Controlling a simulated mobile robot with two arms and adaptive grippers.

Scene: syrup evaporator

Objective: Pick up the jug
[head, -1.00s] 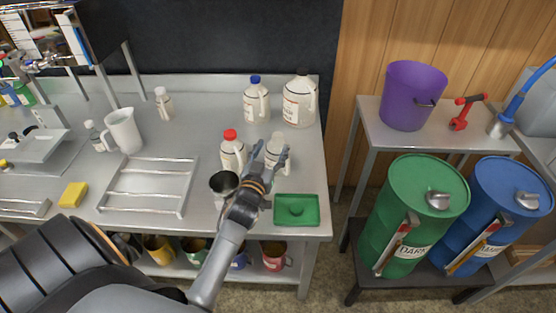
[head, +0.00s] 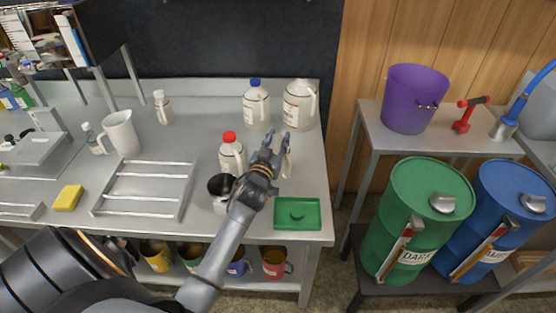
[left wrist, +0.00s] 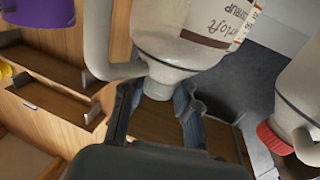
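In the left wrist view, a labelled jug (left wrist: 185,38) with a pale cap hangs into the picture from the top. The fingers of my left gripper (left wrist: 155,108) are spread on either side of its cap and neck. A gap shows between fingers and cap, though contact on the far side is hard to tell. My right gripper is not in view.
A red-capped jug (head: 231,155) and a dark-topped cup (head: 221,190) stand close left. A blue-capped jug (head: 256,106) and a large jug (head: 299,106) stand behind. A green tray (head: 313,214) lies at the front right corner.

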